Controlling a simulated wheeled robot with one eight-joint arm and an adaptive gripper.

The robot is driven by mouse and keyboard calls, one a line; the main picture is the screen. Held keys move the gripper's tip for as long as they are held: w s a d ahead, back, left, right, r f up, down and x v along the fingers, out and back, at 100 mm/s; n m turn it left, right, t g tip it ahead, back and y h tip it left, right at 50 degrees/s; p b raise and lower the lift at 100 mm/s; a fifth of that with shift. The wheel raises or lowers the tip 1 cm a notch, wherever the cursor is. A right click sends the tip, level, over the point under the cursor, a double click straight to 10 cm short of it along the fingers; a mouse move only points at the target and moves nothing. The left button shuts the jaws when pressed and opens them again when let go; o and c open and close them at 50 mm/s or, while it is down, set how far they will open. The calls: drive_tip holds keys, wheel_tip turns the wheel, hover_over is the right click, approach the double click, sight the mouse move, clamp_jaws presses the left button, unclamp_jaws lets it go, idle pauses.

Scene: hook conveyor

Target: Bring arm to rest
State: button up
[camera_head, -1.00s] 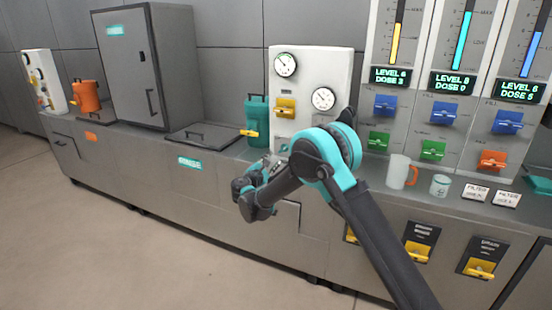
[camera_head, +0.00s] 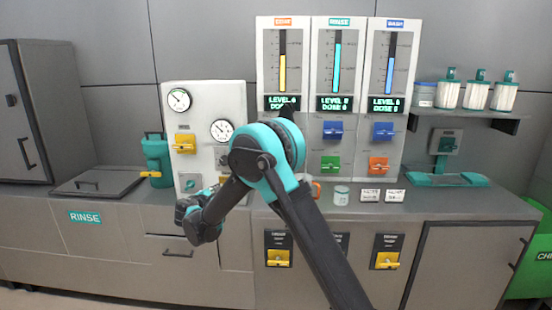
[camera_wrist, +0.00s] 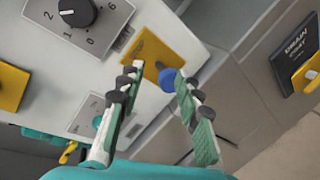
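My arm (camera_head: 310,240) reaches in from the bottom of the head view, bent at a black and teal joint. My gripper (camera_head: 190,215) is in front of the grey counter's front, below the white gauge panel. In the wrist view my gripper (camera_wrist: 150,75) shows two green-padded fingers spread apart, with nothing held between them. A yellow plate (camera_wrist: 158,58) and a blue round knob (camera_wrist: 168,80) show beyond the fingertips. I cannot tell whether the fingers touch the panel.
The gauge panel (camera_head: 237,104) stands on the counter beside a teal canister (camera_head: 156,155). Dispensers with level displays (camera_head: 338,62) stand to the right. A beaker (camera_head: 341,196) and cards (camera_head: 370,195) lie before them. Filter cylinders (camera_head: 476,96) sit on a right shelf. Yellow drain handles (camera_head: 387,260) protrude below.

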drive_tip(key=s+d+f+m+g, duration=0.15)
drive_tip(key=s+d+m, duration=0.25)
drive_tip(key=d, duration=0.7)
drive_tip(key=s+d+r+m+g+h, duration=0.1)
drive_tip(key=s+d+m+g, duration=0.2)
drive_tip(key=d, duration=0.8)
drive_tip(key=s+d+f+m+g, duration=0.1)
drive_tip(key=s+d+m+g, duration=0.25)
drive_tip(key=d, duration=0.75)
drive_tip(key=s+d+f+m+g+y, duration=0.1)
drive_tip(key=s+d+f+m, duration=0.1)
drive_tip(key=s, duration=0.7)
drive_tip(key=s+d+f+m+g+y, duration=0.1)
drive_tip(key=s+d+f+m+y, duration=0.1)
drive_tip(key=s+d+m, duration=0.3)
drive_tip(key=s+d+f+m+y, duration=0.1)
drive_tip(key=s+d+f+m, duration=0.2)
drive_tip(key=s, duration=1.1)
drive_tip(key=shift+d+f+m+g, duration=0.3)
drive_tip(key=shift+f+m+g, duration=0.15)
drive_tip(key=shift+f, duration=0.3)
